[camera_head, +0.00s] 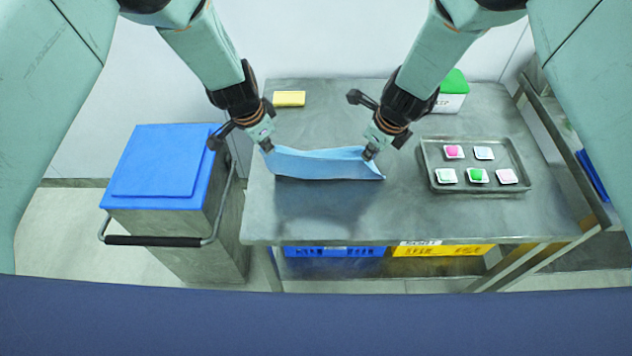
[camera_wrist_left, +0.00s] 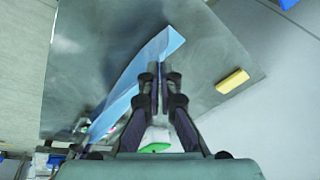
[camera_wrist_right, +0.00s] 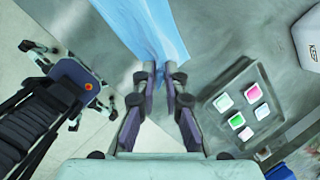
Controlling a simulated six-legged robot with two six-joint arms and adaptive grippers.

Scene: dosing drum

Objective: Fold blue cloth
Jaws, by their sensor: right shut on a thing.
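The blue cloth (camera_head: 322,165) hangs between my two grippers just above the left part of the metal table, its upper edge stretched across and its lower edge over a shadow. My left gripper (camera_head: 267,148) is shut on the cloth's left upper corner. The left wrist view shows its fingertips (camera_wrist_left: 160,70) close together at the cloth (camera_wrist_left: 125,90). My right gripper (camera_head: 370,154) is shut on the right upper corner. In the right wrist view its fingertips (camera_wrist_right: 158,70) pinch the end of the cloth (camera_wrist_right: 150,30). The cloth between the fingers is hidden.
The metal table (camera_head: 420,225) is bare in front of the cloth. A tray (camera_head: 432,165) with several small coloured pieces lies at right, a white box with a green lid (camera_head: 452,90) behind it. A yellow sponge (camera_head: 289,98) lies at the back. A blue-lidded cart (camera_head: 160,170) stands left.

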